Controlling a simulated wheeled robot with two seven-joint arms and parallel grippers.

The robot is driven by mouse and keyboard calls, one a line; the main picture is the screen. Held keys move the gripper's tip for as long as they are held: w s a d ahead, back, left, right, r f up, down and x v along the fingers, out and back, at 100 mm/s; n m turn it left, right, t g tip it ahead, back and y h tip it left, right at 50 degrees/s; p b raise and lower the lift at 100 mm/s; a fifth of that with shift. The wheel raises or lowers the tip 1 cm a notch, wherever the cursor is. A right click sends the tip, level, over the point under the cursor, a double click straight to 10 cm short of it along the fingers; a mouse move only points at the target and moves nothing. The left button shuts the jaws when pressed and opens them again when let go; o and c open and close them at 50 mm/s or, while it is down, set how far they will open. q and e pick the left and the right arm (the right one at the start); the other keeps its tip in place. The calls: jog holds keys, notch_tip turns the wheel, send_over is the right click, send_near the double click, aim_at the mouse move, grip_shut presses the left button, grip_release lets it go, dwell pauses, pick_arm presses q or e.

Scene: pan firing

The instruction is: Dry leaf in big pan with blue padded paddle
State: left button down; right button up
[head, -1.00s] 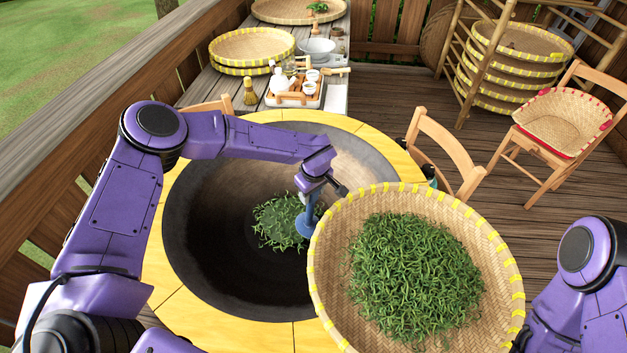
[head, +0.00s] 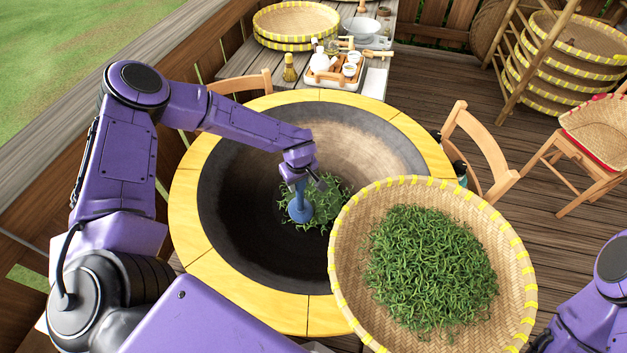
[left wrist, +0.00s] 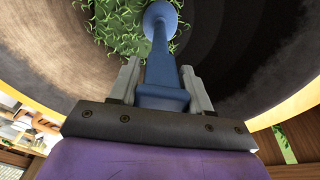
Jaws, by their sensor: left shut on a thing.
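The big pan (head: 235,225) is a dark round bowl set in a yellow rim. A small heap of green leaf (head: 328,203) lies at its bottom; the leaf also shows in the left wrist view (left wrist: 110,30). My left gripper (head: 300,180) reaches into the pan and is shut on the blue paddle (head: 299,211). In the left wrist view the paddle (left wrist: 160,62) stands between the two fingers, its round pad end at the leaf. The pad's contact with the pan is hard to tell. My right gripper is out of view; only part of that arm shows.
A woven basket (head: 345,265) full of green leaf (head: 430,265) overlaps the pan's right side in the picture. Wooden chairs (head: 480,150) stand right of and behind the pan. A tea tray (head: 335,82) and stacked baskets (head: 296,22) sit on the table behind.

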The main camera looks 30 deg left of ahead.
pick_arm(q)
notch_tip(320, 180, up, 22)
jog(key=shift+s+a+f, duration=0.15)
jog(key=shift+a, duration=0.2)
dwell(0.6)
dwell(0.9)
jog(key=c, duration=1.4)
grip_release()
grip_shut()
jog(key=w+d, duration=0.2)
jog(key=w, duration=0.4)
jog(key=w+d+h, duration=0.1)
jog(key=w+d, duration=0.2)
jog(key=w, duration=0.4)
jog(key=shift+d+t, duration=0.25)
jog(key=shift+t, duration=0.05)
